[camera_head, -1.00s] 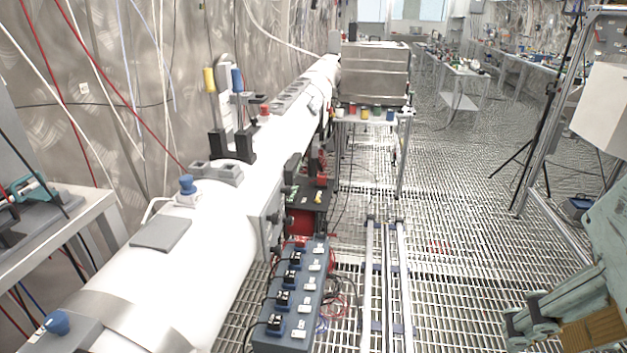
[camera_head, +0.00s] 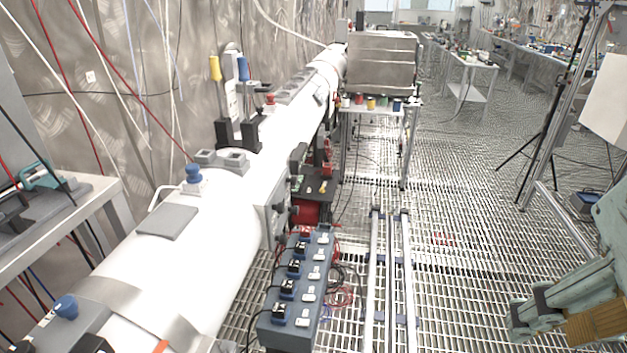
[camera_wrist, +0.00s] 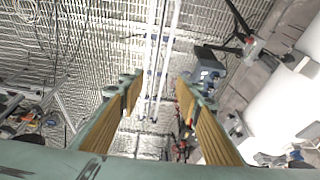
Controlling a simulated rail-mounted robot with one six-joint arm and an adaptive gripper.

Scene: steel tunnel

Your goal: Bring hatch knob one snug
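A grey hatch plate (camera_head: 273,222) sits on the near side of the white tube (camera_head: 225,215). Dark knobs (camera_head: 281,221) stick out from it, small and partly merged with the parts behind. I cannot tell which one is knob one. My gripper (camera_head: 536,312) is at the lower right of the head view, well apart from the hatch, across the rails. In the wrist view my gripper (camera_wrist: 158,100) has its two ribbed fingers spread apart with nothing between them. The hatch knobs are too small to make out in the wrist view.
Two floor rails (camera_head: 390,270) run along the grating. A blue switch box (camera_head: 291,300) with cables stands between tube and rails. A small table (camera_head: 378,108) with coloured caps is farther along. A tripod (camera_head: 535,140) stands right. The grating around the rails is mostly clear.

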